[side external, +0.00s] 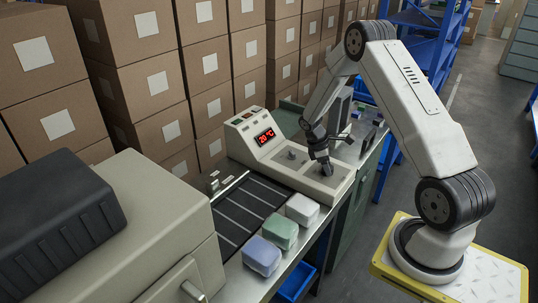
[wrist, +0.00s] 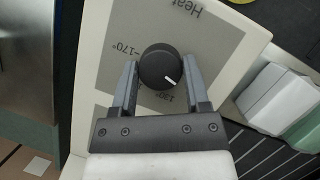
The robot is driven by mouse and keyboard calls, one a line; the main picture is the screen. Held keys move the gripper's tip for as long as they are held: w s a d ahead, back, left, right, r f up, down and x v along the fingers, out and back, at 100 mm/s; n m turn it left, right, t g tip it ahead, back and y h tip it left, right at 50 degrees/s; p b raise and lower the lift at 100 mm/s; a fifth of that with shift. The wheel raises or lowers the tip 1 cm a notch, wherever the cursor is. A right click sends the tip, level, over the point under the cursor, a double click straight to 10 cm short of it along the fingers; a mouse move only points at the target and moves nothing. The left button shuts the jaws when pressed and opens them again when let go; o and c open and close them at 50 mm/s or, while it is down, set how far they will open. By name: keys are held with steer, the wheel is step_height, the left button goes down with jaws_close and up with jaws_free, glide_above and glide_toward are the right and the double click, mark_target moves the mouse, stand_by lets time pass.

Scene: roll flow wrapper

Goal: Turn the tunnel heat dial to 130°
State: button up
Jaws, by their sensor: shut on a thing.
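The heat dial (wrist: 158,64) is a round black knob with a white pointer mark, on a grey panel lettered "Heat". In the wrist view its mark points to the lower right, while the "130°" label lies just below the knob and a "170°" label lies to its upper left. My gripper (wrist: 160,72) is shut on the dial, one finger on each side. In the side view my gripper (side external: 327,168) reaches down onto the control box (side external: 338,186) and hides the dial.
Another small knob (side external: 291,155) stands on the box left of my gripper. A dark conveyor (side external: 242,211) and white, green and blue packs (side external: 279,231) lie in front of it. Stacked cartons (side external: 206,62) stand behind.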

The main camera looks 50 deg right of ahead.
mark_target(320, 167)
steer(key=m, duration=0.2)
steer(key=m+y, duration=0.1)
steer(key=m, duration=0.1)
steer(key=shift+d+m+g+y, duration=0.15)
steer(key=shift+m+g+y, duration=0.15)
steer(key=shift+g, duration=0.1)
steer(key=m+y, duration=0.1)
steer(key=m, duration=0.3)
steer(key=shift+y, duration=0.4)
steer(key=o, duration=1.3)
steer(key=shift+r, duration=0.1)
steer(key=v, duration=0.7)
steer(key=shift+r, duration=0.3)
